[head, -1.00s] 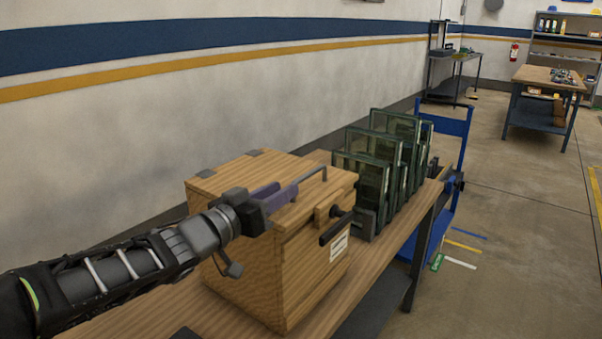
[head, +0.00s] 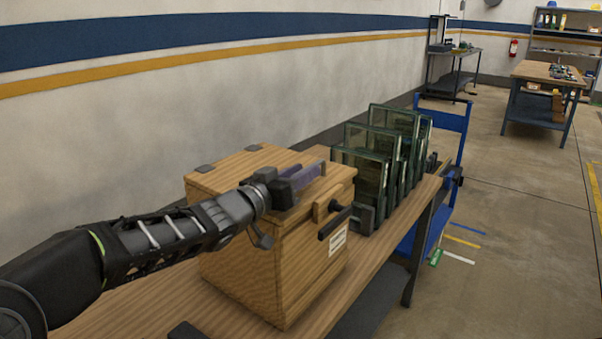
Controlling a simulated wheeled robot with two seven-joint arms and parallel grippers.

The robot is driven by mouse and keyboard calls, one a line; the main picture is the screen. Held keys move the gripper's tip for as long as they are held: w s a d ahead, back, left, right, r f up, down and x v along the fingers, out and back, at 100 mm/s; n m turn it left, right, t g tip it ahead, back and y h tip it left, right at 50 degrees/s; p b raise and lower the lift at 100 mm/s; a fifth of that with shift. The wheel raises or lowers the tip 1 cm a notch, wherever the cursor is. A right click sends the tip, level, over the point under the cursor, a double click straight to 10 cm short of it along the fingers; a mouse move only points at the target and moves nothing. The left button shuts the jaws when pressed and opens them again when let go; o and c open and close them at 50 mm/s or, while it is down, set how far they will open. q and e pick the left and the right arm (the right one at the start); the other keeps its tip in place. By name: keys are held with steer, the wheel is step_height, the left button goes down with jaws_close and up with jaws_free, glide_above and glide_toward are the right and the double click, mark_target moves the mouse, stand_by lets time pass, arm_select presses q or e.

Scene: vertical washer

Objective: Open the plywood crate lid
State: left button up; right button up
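The plywood crate (head: 262,265) stands upright on a wooden bench, with its lid (head: 235,172) shut. Dark corner pieces show on the lid, and a wooden block with a black bar handle (head: 335,222) and a white label are on the crate's front face. My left gripper (head: 308,178) reaches over the lid from the left, its purple fingers at the lid's metal handle near the right edge. The gripper hides most of that handle, and I cannot tell whether the fingers are closed on it. My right gripper is not in view.
Several green-framed glass panels (head: 362,180) stand in a rack just behind the crate on the bench (head: 150,310). A blue cart (head: 450,120) is beyond them. The wall runs along the left. Open floor lies to the right, with another workbench (head: 545,72) farther back.

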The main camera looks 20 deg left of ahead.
arm_select(q)
jaws_close()
stand_by(1.4)
